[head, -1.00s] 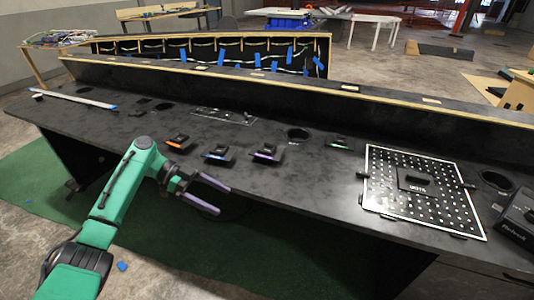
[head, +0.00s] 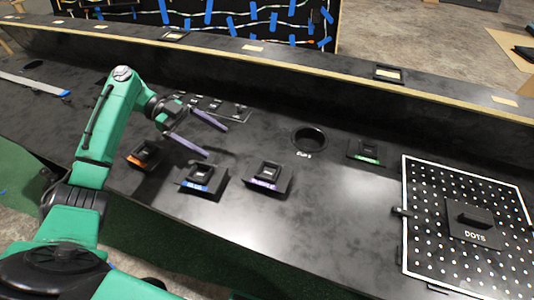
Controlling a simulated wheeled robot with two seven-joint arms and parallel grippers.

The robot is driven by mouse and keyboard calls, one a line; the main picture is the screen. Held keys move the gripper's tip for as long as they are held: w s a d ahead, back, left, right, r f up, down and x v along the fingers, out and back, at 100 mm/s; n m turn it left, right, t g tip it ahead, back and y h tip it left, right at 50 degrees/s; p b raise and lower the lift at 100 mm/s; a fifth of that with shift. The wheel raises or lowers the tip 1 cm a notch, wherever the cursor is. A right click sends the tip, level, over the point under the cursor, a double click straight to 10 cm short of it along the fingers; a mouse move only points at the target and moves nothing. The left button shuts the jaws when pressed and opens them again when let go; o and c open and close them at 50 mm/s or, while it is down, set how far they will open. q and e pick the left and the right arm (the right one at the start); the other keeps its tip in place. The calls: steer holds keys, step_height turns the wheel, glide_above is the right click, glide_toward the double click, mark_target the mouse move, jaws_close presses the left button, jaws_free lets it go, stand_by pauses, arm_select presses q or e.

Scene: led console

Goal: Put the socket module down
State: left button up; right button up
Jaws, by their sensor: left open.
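Several small black modules with square sockets rest on the dark console: one with an orange label (head: 145,154), one with a blue label (head: 202,180), one with a purple label (head: 268,178) and one with a green label (head: 366,152). Which of them is the socket module I cannot tell. My left gripper (head: 216,143) is open, with nothing between its two fingers. It is over the console, behind the blue-labelled module in the picture and to the right of the orange-labelled one. Its height above the surface is hard to judge. My right gripper is not in view.
A white-dotted panel (head: 420,255) with a black block marked DOTS (head: 474,224) lies at the right. A round hole (head: 310,138) is in the console behind the purple-labelled module. A raised ledge (head: 330,75) runs along the back. The front middle surface is clear.

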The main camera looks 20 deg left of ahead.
arm_select(q)
steer(key=p, duration=0.2)
glide_toward(275, 173)
steer(key=p+x, duration=0.1)
steer(key=x, duration=0.5)
steer(key=shift+s+f, duration=0.1)
steer(key=shift+f, duration=0.05)
steer(key=shift+a, duration=0.1)
jaws_close()
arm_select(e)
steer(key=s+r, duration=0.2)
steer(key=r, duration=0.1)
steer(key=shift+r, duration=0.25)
